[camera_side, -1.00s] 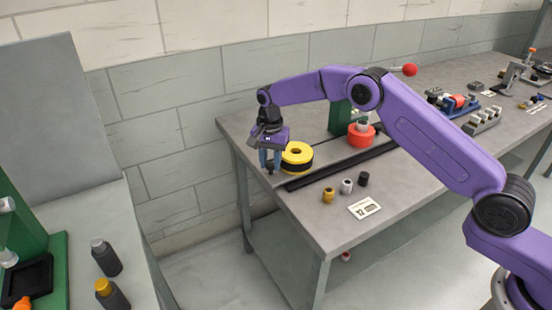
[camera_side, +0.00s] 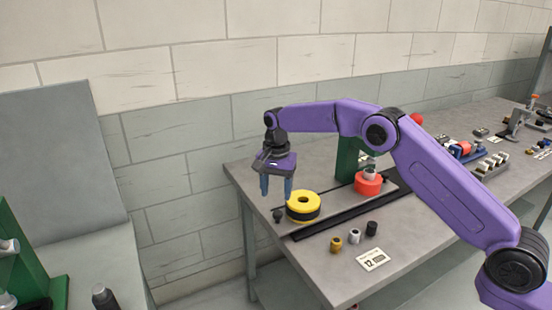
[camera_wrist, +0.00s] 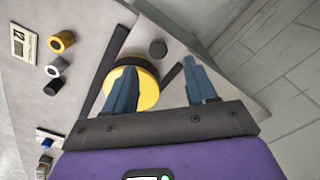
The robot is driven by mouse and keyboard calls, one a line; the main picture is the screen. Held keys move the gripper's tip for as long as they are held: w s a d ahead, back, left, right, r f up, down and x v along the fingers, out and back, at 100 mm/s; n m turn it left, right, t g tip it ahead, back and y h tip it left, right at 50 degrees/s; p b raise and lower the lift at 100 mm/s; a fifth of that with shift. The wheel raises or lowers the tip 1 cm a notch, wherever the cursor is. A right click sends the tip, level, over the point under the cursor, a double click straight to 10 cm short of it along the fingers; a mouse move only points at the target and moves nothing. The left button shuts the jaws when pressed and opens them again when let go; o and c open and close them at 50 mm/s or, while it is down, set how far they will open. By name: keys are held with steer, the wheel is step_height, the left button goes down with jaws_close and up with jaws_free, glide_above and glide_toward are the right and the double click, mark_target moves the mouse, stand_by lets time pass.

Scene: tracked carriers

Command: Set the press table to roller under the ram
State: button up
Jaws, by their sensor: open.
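A red round piece with a grey top (camera_side: 368,184) stands by a green upright (camera_side: 347,160), which may be the press. I cannot tell for sure which piece is the press table. A small dark knob (camera_side: 277,215) stands left of the yellow ring, and in the wrist view (camera_wrist: 158,48) beyond it. My gripper (camera_side: 276,198) is open and empty, raised above the knob, left of the ring.
The dark rail (camera_side: 350,215) runs along the bench. In front stand a brass (camera_side: 336,244), a silver (camera_side: 354,237) and a black (camera_side: 372,228) small cylinder, with a label card numbered 12 (camera_side: 373,260). Tools and fixtures (camera_side: 490,165) fill the right end.

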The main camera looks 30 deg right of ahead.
step_height(320, 180, up, 10)
steer(key=shift+r, duration=0.25)
steer(key=shift+a, duration=0.1)
stand_by(0.5)
steer(key=s+a+r+n, duration=0.15)
steer(key=s+n, duration=0.35)
steer(key=s, duration=0.5)
steer(key=s+r+n, duration=0.2)
steer(key=s+n, duration=0.4)
steer(key=s, duration=0.5)
steer(key=s+d+f+n, duration=0.3)
steer(key=s+d+n, duration=0.2)
steer(key=s, duration=0.8)
steer(key=s+d+f+n, duration=0.4)
steer(key=s+d+n, duration=0.1)
steer(key=s+d, duration=0.5)
steer(key=s, duration=0.2)
steer(key=shift+s+d+f+n, duration=0.15)
steer(key=shift+s+n, duration=0.15)
steer(key=shift+s, duration=0.05)
